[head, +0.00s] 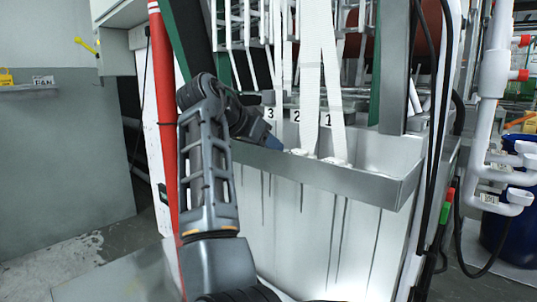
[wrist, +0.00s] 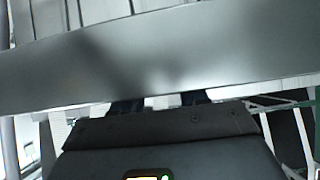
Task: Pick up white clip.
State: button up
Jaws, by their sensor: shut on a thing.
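My gripper (head: 284,149) reaches over the metal trough from the left, its tip beside a small white clip (head: 299,153) at the foot of a hanging white webbing strip. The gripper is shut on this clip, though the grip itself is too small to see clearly.
The trough's front wall (head: 345,182) runs close below my gripper. White webbing strips (head: 311,80) hang above, beside number labels 3, 2 and 1. A red post (head: 165,120) stands left of my arm. White pipes (head: 490,110) stand at the right.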

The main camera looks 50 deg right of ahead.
jog(key=shift+c, duration=1.1)
jog(key=shift+r, duration=0.1)
